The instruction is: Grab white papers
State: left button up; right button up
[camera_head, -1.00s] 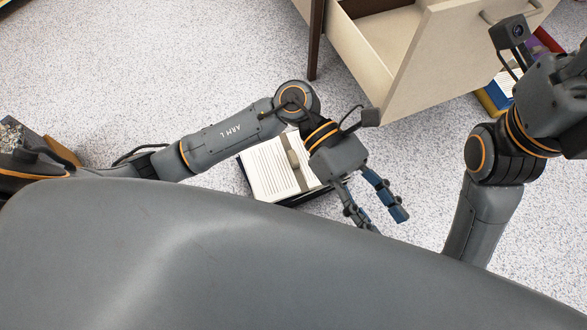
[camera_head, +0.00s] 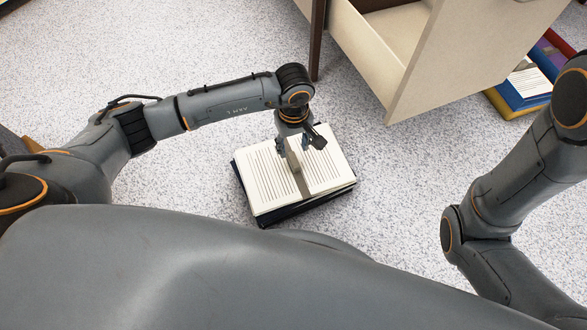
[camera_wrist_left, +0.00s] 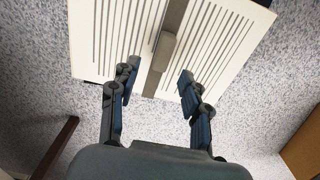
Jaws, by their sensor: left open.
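The white papers (camera_head: 265,182) lie on the floor as a stack with dark printed lines. A grey band with a raised grey block crosses their middle. A dark base (camera_head: 285,213) shows under the stack. The papers also fill the top of the left wrist view (camera_wrist_left: 105,40). My left gripper (camera_head: 293,150) points down over the stack, close to the band. In the left wrist view my left gripper (camera_wrist_left: 157,82) is open and empty, its fingers on either side of the grey block. Whether the fingertips touch the paper I cannot tell. My right gripper is out of view.
An open beige drawer (camera_head: 455,60) stands behind and right of the papers, beside a dark cabinet leg (camera_head: 318,40). Coloured books or binders (camera_head: 522,88) with a printed sheet lie at the far right. The speckled floor around the stack is mostly clear.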

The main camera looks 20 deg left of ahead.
aim_at(294, 159)
pick_arm(q)
jog(key=shift+f, duration=0.5)
jog(key=f+b, duration=0.4)
jog(key=f, duration=0.1)
jog(key=shift+s+d+b, duration=0.15)
jog(key=shift+s+b, duration=0.25)
grip_shut()
jog(key=shift+r, duration=0.1)
